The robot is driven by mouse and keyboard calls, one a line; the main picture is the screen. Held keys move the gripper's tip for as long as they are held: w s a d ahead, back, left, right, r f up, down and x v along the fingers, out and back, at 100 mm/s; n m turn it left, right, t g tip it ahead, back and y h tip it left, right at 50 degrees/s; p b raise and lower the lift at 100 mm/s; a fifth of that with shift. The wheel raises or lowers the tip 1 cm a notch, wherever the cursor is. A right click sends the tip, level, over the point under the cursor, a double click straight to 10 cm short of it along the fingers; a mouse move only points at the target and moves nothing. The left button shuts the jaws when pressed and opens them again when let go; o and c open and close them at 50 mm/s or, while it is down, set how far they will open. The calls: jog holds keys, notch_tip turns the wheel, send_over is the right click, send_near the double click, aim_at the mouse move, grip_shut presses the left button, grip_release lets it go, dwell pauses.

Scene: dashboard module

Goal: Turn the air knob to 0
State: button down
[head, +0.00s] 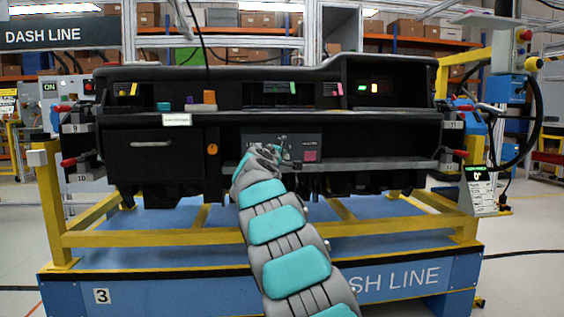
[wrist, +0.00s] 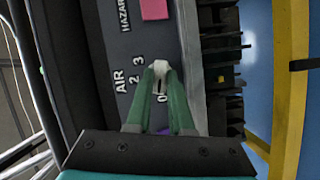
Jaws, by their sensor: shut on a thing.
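The air knob (wrist: 161,67) shows as a pale tip between the green fingers of my gripper (wrist: 160,75) in the wrist view. My gripper is shut on it. The panel's "AIR" label (wrist: 119,83) and the marks 2 and 3 lie left of the fingers. A 0 mark (wrist: 161,98) shows between the fingers. The fingers hide most of the dial, and I cannot tell where the knob points. In the head view my gripper (head: 281,147) is at the dark centre panel (head: 290,140) of the dashboard, and the knob cannot be made out.
A pink hazard button (wrist: 154,9) sits on the same panel; it also shows in the head view (head: 310,155). The dashboard (head: 150,95) rests on a yellow frame (head: 150,238). An orange knob (head: 212,149) is left of the panel. A grey ledge (head: 380,164) runs below the panel.

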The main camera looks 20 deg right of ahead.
jog(key=shift+f+n+h+b, duration=0.2)
jog(key=shift+n+h+b, duration=0.3)
jog(key=shift+n, duration=0.5)
jog(key=shift+t, duration=0.3)
jog(key=c, duration=0.8)
grip_release()
jog(key=shift+r, duration=0.1)
jog(key=v, duration=0.7)
jog(key=shift+s+a+b, duration=0.25)
jog(key=shift+s+b, duration=0.1)
jog(key=shift+b, duration=0.1)
